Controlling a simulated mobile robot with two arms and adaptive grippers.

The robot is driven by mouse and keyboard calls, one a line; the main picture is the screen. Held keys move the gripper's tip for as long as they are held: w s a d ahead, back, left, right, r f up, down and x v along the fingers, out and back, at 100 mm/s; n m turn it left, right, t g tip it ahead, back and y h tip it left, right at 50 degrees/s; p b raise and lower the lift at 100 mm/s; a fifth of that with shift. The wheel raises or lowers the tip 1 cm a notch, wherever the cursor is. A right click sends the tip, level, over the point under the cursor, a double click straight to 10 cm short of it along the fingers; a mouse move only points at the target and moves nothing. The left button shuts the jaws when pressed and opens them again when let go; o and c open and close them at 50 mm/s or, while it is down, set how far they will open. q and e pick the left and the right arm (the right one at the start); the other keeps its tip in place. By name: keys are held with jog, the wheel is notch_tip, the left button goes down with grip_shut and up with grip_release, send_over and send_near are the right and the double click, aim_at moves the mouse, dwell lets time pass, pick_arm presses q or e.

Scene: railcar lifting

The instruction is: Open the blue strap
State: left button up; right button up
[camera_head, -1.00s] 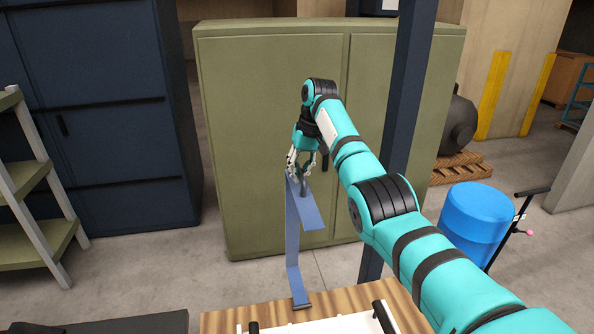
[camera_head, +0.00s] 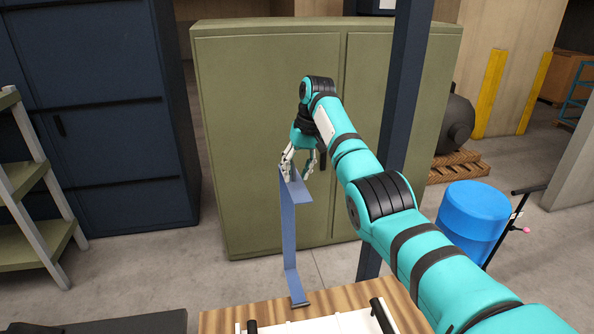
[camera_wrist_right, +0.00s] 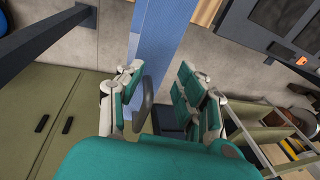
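The blue strap (camera_head: 288,235) runs upright from a wooden board (camera_head: 240,318) to my right gripper (camera_head: 297,168). Its top is bent over into a short flap (camera_head: 298,193) toward the right. Its lower end meets the board at a small dark end piece. The right gripper is at the top of the strap, with its fingers apart. In the right wrist view, the strap (camera_wrist_right: 160,40) passes beyond the spread fingers (camera_wrist_right: 160,90). A dark grey rounded piece (camera_wrist_right: 145,103) shows between them; I cannot tell what it belongs to. My left gripper is not in view.
A green cabinet (camera_head: 265,80) stands behind the gripper. A dark blue post (camera_head: 402,100) rises just right of it. A blue barrel (camera_head: 474,215) stands at the right, and green shelves (camera_head: 22,180) at the far left. White framing with black handles lies on the board.

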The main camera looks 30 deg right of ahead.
jog(key=v, duration=1.2)
jog(key=shift+d, duration=0.1)
